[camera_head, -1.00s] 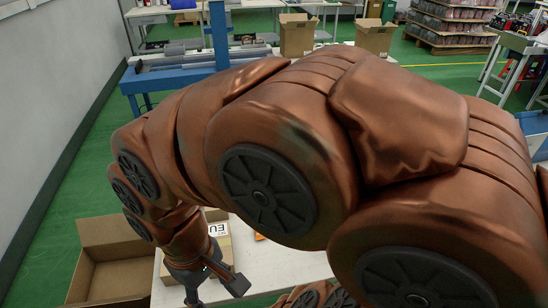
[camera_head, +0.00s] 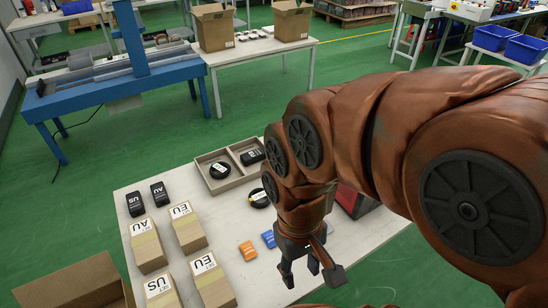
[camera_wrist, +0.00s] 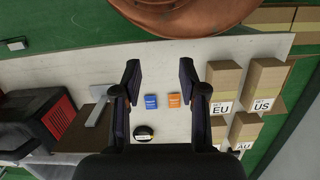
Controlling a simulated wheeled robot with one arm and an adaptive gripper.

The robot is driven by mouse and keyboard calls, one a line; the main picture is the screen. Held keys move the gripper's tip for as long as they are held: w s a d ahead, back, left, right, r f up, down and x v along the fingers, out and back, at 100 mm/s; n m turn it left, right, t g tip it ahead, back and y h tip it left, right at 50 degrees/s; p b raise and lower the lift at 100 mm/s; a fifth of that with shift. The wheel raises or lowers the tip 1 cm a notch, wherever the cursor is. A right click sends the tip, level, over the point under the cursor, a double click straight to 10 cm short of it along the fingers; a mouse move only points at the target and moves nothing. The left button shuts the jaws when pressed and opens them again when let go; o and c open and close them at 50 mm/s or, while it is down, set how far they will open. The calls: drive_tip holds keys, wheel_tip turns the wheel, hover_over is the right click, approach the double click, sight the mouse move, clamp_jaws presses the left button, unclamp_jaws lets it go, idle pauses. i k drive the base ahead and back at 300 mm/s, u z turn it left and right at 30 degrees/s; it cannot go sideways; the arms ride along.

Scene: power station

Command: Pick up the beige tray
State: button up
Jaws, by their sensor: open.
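The beige tray (camera_head: 238,182) lies on the white table at its far edge in the head view. It has two compartments. The left one holds a round black item (camera_head: 220,170) and the right one a black labelled box (camera_head: 252,157). My gripper (camera_head: 311,276) is open and empty, pointing down over the near right part of the table, nearer and to the right of the tray, well apart from it. In the wrist view my open fingers (camera_wrist: 160,88) have bare table between them, with a blue and an orange packet beyond. I cannot make out the tray there for certain.
The white table (camera_head: 180,190) also holds several EU, US and AU cartons (camera_head: 188,228), black chargers (camera_head: 136,203), another round black item (camera_head: 259,198) near the tray, and orange (camera_head: 248,250) and blue (camera_head: 268,239) packets. A red-black case (camera_head: 355,200) stands right, partly behind my arm.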

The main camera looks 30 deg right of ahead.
sight(239, 175)
drive_tip(key=u, duration=3.1)
drive_tip(key=k, duration=1.1)
drive_tip(key=z, duration=1.15)
